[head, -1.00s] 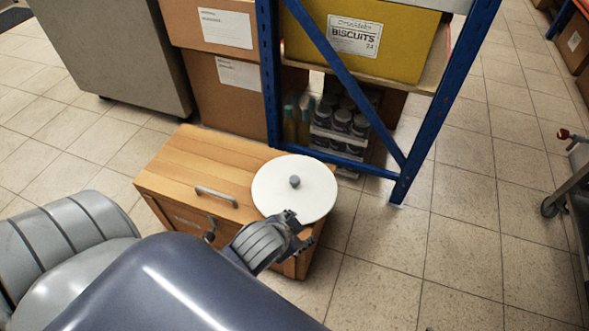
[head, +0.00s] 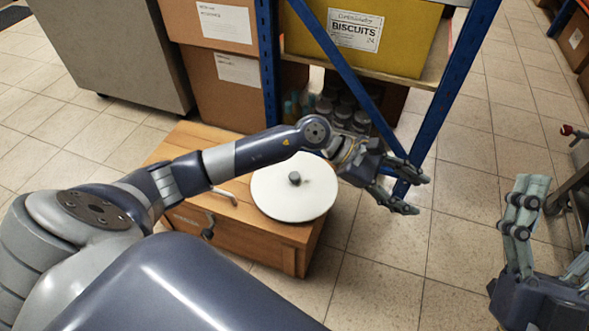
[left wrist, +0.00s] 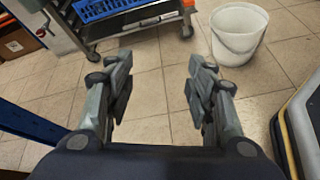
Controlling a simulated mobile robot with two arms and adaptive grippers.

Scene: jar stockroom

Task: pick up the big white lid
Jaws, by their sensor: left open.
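The big white lid (head: 276,200) is a round disc with a small grey knob (head: 294,178) at its middle. It lies flat on the right end of a wooden cabinet (head: 185,146) in the head view. My left gripper (head: 414,194) is open and empty, in front of the blue rack post and to the right of the lid, apart from it. My left forearm passes above the cabinet and the lid's far edge. The left wrist view shows its two spread fingers (left wrist: 160,88) with only floor between them.
A blue rack (head: 440,105) with a yellow biscuits box (head: 400,45) and several jars stands behind the cabinet. Cardboard boxes (head: 222,90) stand left of it. The left wrist view shows a white bucket (left wrist: 238,42) and a wheeled cart (left wrist: 120,22). Floor right of the cabinet is clear.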

